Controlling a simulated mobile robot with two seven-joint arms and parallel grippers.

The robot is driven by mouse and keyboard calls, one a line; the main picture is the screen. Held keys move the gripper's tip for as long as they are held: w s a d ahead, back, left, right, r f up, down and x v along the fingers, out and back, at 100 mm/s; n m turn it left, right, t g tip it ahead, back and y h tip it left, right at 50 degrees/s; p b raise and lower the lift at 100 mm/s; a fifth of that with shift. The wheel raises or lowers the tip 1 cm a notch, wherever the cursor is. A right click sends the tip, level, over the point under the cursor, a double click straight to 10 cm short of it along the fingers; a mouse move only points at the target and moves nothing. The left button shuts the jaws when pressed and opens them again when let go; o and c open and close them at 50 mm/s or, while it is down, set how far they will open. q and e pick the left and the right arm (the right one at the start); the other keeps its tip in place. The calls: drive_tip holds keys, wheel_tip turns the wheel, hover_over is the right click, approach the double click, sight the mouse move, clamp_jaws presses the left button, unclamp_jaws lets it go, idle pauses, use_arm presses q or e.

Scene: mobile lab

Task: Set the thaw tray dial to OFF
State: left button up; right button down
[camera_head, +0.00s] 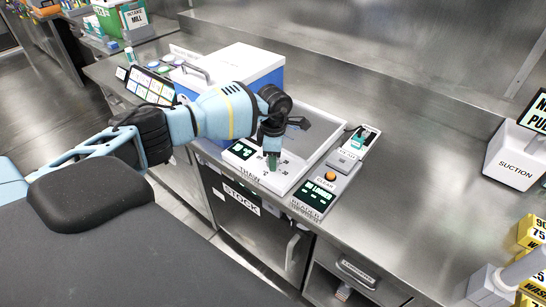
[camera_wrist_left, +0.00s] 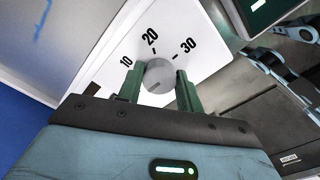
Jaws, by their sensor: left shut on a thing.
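The thaw tray (camera_head: 322,152) is a white, shallow tray on the steel bench, with a dark display (camera_head: 241,150) and a THAW label on its front panel. My left gripper (camera_head: 271,160) reaches down to that front panel. In the left wrist view the round grey dial (camera_wrist_left: 159,75) sits between the green fingers of my left gripper (camera_wrist_left: 158,88), which are shut on it. The marks 10, 20 and 30 show around the dial. No OFF mark is visible, and I cannot tell where the dial points.
A reader device (camera_head: 318,193) with an orange button stands close right of the tray. A blue and white box (camera_head: 250,65) stands behind my left arm. A white suction box (camera_head: 515,155) is at the far right.

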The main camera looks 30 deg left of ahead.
idle(0.3)
use_arm(q)
drive_tip(key=o, duration=1)
drive_tip(key=shift+r, duration=3.9)
